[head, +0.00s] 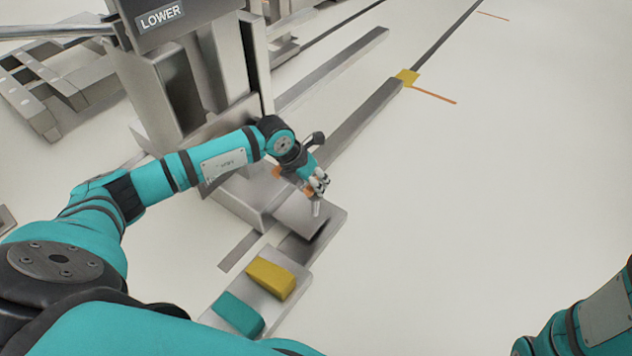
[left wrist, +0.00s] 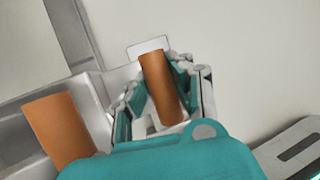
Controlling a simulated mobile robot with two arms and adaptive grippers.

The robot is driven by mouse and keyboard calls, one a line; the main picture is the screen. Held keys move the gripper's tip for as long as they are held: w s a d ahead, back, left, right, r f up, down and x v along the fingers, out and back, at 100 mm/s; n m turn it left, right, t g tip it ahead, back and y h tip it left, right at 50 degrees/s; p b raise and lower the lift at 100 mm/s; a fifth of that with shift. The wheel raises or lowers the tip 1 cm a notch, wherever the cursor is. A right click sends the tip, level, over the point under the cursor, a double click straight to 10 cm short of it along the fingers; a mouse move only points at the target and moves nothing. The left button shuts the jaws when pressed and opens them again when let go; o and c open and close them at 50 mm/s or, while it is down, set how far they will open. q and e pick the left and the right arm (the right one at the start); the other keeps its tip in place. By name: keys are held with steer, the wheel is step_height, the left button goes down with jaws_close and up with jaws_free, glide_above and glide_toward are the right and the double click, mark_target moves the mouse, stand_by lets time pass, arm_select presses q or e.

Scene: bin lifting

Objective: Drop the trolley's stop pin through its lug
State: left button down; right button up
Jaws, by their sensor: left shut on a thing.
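My left gripper (head: 319,192) is over the metal trolley's low front part (head: 243,203). In the left wrist view the fingers of my left gripper (left wrist: 160,95) are shut around an orange-brown cylinder, which I take as the stop pin (left wrist: 160,85). Its far end lies in front of a small pale plate (left wrist: 143,47); I cannot tell if this is the lug or if they touch. A second orange cylinder (left wrist: 58,128) stands to the left, apart from the gripper. In the head view the hand mostly hides the pin. My right gripper is out of view.
A yellow block (head: 271,279) and a teal block (head: 238,313) sit on a metal plate in front of the trolley. A post with a LOWER sign (head: 162,17) stands behind my left arm.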

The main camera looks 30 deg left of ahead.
mark_target(316, 194)
arm_select(q)
steer(key=shift+f+b, duration=2.25)
steer(key=shift+f, duration=2)
stand_by(0.9)
steer(key=c, duration=1.1)
jaws_free()
steer(key=shift+r, duration=0.1)
steer(key=shift+r+p, duration=1.7)
steer(key=shift+p, duration=0.25)
